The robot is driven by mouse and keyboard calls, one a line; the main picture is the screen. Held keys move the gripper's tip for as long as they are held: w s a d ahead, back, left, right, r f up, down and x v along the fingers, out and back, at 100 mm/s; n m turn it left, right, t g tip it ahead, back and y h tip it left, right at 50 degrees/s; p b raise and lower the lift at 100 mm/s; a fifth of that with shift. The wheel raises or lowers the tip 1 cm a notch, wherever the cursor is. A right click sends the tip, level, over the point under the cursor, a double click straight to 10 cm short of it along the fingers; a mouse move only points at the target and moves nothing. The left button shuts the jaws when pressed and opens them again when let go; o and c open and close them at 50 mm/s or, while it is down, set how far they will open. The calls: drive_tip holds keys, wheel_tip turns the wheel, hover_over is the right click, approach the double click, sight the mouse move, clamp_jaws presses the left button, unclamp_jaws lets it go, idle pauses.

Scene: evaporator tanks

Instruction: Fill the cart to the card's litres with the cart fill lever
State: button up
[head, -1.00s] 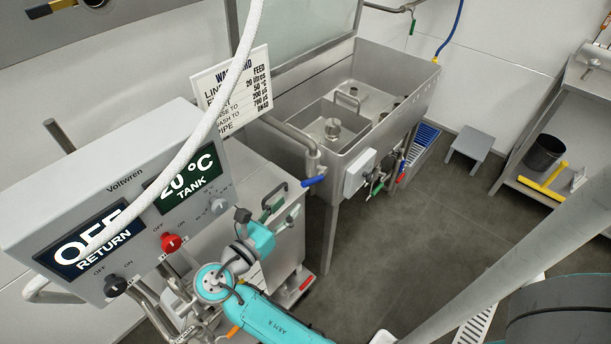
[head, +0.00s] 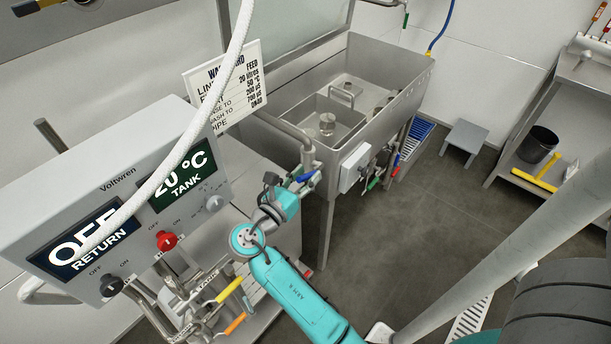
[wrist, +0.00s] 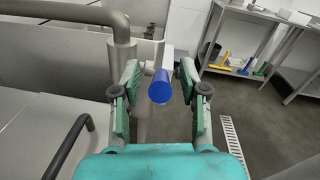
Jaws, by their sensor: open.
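A blue-handled lever (head: 307,177) sits at the end of the grey pipe at the sink's left corner. In the wrist view the blue handle (wrist: 160,86) points towards me, between the fingers of my gripper (wrist: 158,84). The fingers are open, with a gap on both sides of the handle. In the head view my gripper (head: 303,182) is at the lever and partly hides it. The white card (head: 228,85) behind the control box reads 20 litres and 50 °C among other lines; a white hose covers part of it. I cannot make out a cart's water level.
The control box (head: 115,195) shows OFF RETURN and 20 °C TANK. Yellow and orange levers (head: 229,290) stand on the pipes below it. The steel sink (head: 400,88) is behind the lever. A grey stool (head: 464,142) and a black bucket (head: 538,145) are at right. Floor between is clear.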

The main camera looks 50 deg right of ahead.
clamp_jaws()
drive_tip(key=shift+f, duration=0.1)
drive_tip(key=shift+a+f+n+t+h, duration=0.1)
drive_tip(key=shift+a+f+t+h, duration=0.05)
drive_tip(key=shift+f+h, duration=0.7)
drive_tip(key=shift+a+f+n+t+h, duration=0.1)
drive_tip(key=shift+a+f+t+h, duration=0.1)
drive_tip(key=shift+f+h, duration=0.6)
drive_tip(key=shift+a+f+n+t+h, duration=0.15)
drive_tip(key=shift+f+h, duration=0.35)
drive_tip(key=shift+h, duration=0.65)
unclamp_jaws()
